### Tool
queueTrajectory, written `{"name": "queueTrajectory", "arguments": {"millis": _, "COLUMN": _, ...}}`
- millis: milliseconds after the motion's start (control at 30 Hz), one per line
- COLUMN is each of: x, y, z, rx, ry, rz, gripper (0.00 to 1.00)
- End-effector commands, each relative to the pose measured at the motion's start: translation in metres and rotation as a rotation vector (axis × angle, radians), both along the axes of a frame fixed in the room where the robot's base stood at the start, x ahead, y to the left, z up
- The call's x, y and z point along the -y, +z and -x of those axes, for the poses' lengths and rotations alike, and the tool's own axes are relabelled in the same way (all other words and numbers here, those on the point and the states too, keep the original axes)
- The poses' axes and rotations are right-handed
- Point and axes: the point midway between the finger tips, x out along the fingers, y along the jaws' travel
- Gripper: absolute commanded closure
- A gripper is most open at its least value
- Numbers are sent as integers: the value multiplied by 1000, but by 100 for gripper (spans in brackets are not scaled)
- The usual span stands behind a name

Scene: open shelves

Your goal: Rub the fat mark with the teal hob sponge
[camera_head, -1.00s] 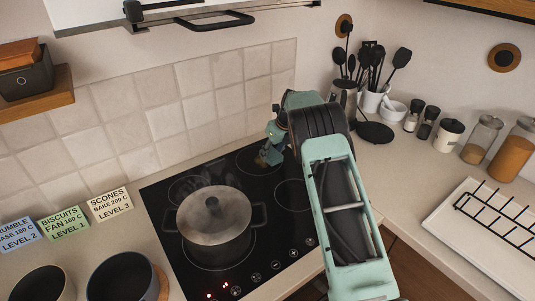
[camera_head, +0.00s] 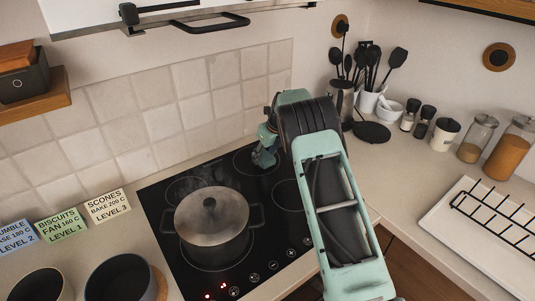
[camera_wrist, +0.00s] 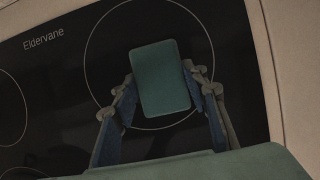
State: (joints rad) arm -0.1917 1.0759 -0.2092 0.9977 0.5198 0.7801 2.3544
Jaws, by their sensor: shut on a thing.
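The teal sponge (camera_wrist: 162,78) is between the fingers of my gripper (camera_wrist: 160,88) in the wrist view, above or on the black hob at a rear ring. I cannot tell whether it touches the glass. In the head view my gripper (camera_head: 264,157) is low over the back of the hob (camera_head: 222,170), near the tiled wall, and my arm hides part of the hob. The fat mark does not show now; the sponge and gripper cover the spot where a brownish patch showed earlier.
A lidded steel pot (camera_head: 212,222) stands on the front left ring, with red lights on the hob panel (camera_head: 223,286). Utensils (camera_head: 372,62), shakers (camera_head: 426,120) and jars (camera_head: 477,138) stand at the right. A white tray with a rack (camera_head: 455,215) lies front right.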

Motion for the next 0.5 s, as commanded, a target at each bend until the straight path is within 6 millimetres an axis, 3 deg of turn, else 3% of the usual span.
{"name": "queueTrajectory", "arguments": {"millis": 500, "x": -31, "y": 0, "z": 21, "rx": -5, "ry": 2, "rz": 0, "gripper": 78}}
